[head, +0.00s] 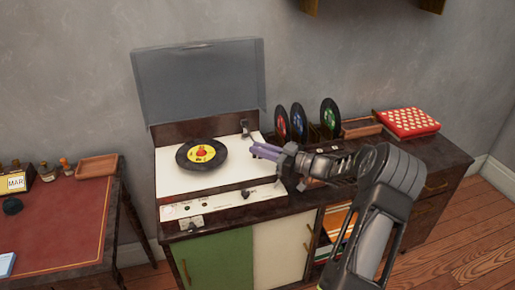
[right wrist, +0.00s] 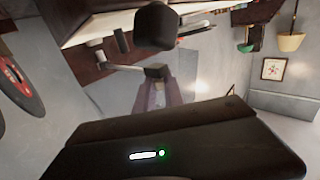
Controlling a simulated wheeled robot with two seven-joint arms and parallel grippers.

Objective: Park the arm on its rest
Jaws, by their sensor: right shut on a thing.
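The record player (head: 172,183) stands on a dark cabinet with its smoky lid (head: 200,80) open. A black record with a yellow and red label (head: 203,152) lies on it. My right gripper (head: 256,149) is at the right side of the deck, clear of the record. In the right wrist view its purple fingers (right wrist: 160,94) are shut at a dark block at the end of a thin grey bar, the tone arm (right wrist: 124,67). The dark fitting at the deck's back right (head: 245,127) seems to be the arm's pivot. The rest cannot be made out. My left gripper is not in view.
Upright records (head: 298,120) stand just right of the player, close to my right gripper. A wooden tray (head: 361,127) and a red patterned box (head: 408,122) are further right. A desk with a red top (head: 60,225) is at the left. The raised lid bounds the back.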

